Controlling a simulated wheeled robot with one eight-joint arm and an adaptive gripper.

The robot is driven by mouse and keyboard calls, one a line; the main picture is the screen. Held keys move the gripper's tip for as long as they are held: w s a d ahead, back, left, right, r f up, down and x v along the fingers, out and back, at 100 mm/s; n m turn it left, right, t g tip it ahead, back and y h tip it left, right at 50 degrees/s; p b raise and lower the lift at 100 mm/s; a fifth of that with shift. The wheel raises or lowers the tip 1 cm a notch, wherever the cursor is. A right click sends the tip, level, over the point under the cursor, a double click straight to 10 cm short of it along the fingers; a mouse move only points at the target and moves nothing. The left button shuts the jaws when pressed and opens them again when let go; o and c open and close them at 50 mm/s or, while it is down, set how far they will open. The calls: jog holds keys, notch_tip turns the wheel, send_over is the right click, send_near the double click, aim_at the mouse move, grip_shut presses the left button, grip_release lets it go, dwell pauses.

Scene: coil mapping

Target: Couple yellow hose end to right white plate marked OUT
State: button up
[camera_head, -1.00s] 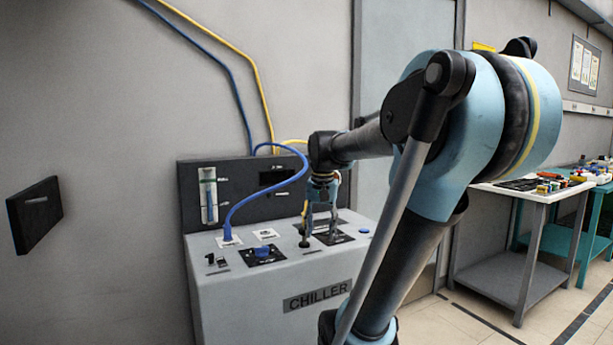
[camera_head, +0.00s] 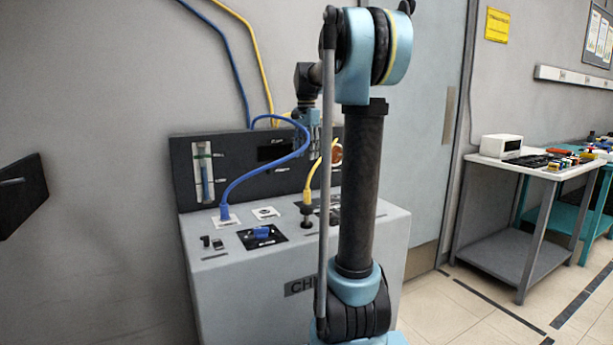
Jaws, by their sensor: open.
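The yellow hose (camera_head: 312,180) bends down to the chiller top, and its end (camera_head: 307,197) stands upright over a dark round fitting (camera_head: 306,216). A white plate (camera_head: 266,213) with a dark mark lies left of it, its lettering too small to read. Another white plate (camera_head: 218,222) sits under the blue hose end (camera_head: 225,212). The plate area right of the yellow end is partly hidden by my arm, so I cannot tell which plate is marked OUT. My gripper (camera_head: 315,155) is open above the yellow hose end, apart from it and partly hidden by my arm.
The chiller (camera_head: 240,290) has a dark back panel with a gauge (camera_head: 204,175) showing a blue column. A black plate with a blue knob (camera_head: 262,233) is at its front. The blue hose (camera_head: 262,172) arches across. A side table (camera_head: 500,165) stands right.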

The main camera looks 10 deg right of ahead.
aim_at(307, 190)
jog(key=f, duration=1.6)
jog(key=shift+d+f, duration=0.2)
jog(key=shift+f, duration=0.1)
grip_shut()
jog(key=shift+r, duration=1.4)
jog(key=shift+r, duration=1.7)
